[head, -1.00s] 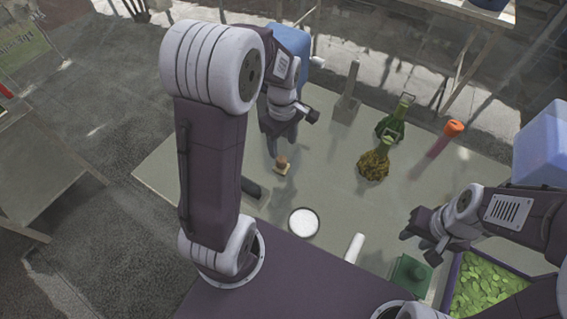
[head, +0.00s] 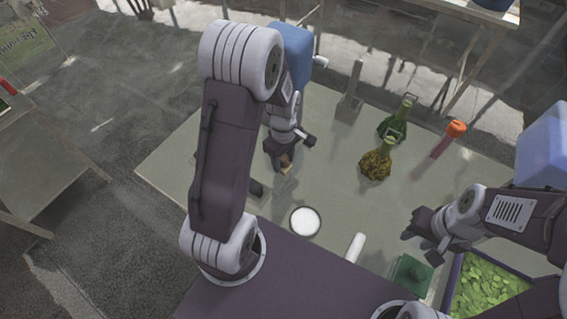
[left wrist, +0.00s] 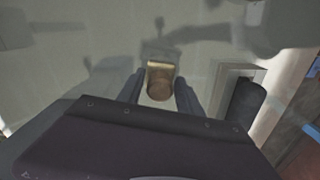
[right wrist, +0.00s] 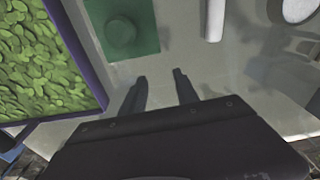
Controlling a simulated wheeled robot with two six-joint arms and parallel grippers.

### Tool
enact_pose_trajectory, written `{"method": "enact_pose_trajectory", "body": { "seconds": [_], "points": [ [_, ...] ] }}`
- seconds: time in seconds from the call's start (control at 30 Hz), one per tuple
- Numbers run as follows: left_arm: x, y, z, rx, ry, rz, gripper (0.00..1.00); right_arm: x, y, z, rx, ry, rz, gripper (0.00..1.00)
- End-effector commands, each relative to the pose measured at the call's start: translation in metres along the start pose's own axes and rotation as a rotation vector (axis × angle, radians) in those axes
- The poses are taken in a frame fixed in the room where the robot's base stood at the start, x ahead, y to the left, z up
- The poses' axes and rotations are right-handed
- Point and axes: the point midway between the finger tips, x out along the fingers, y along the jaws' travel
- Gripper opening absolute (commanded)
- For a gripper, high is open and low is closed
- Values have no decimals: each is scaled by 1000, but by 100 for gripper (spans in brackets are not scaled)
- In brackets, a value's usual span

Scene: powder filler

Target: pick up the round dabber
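The round dabber (left wrist: 160,84) is a small piece with a brown round top and a pale tan base. It stands on the grey table, and in the head view it shows partly (head: 285,165) beside my left fingers. My left gripper (left wrist: 158,80) is open, with one finger on each side of the dabber. In the head view my left gripper (head: 279,158) is low over the table. I cannot tell whether either finger touches the dabber. My right gripper (right wrist: 160,75) is open and empty above the table near the green block (right wrist: 128,28).
A dark cylinder (left wrist: 246,102) lies close to my left gripper. The table's middle is mostly clear.

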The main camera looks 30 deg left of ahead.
Motion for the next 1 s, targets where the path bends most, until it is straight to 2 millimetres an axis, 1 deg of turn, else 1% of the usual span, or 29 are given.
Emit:
{"method": "enact_pose_trajectory", "body": {
  "seconds": [0.03,0.1,0.33,0.43,0.57,0.67,0.7,0.77,1.0],
  "points": [
    [0,0,0,0,0,0,16,0,0,0,0,0,0,36],
    [0,0,0,0,0,-1,0,0,0,0,0,0,0,36],
    [0,0,0,0,0,0,0,0,0,0,0,0,0,36],
    [-4,1,0,0,1,2,0,0,0,0,0,0,0,36],
    [-18,2,-1,0,2,5,0,0,0,0,0,0,0,36],
    [-38,2,-1,0,3,6,0,0,0,0,0,0,0,36],
    [-45,2,3,3,2,5,0,0,0,0,0,0,0,36],
    [-51,1,18,7,2,4,0,2,0,0,0,0,0,36],
    [-85,0,74,8,1,5,0,4,0,0,0,0,0,36]
  ]
}}
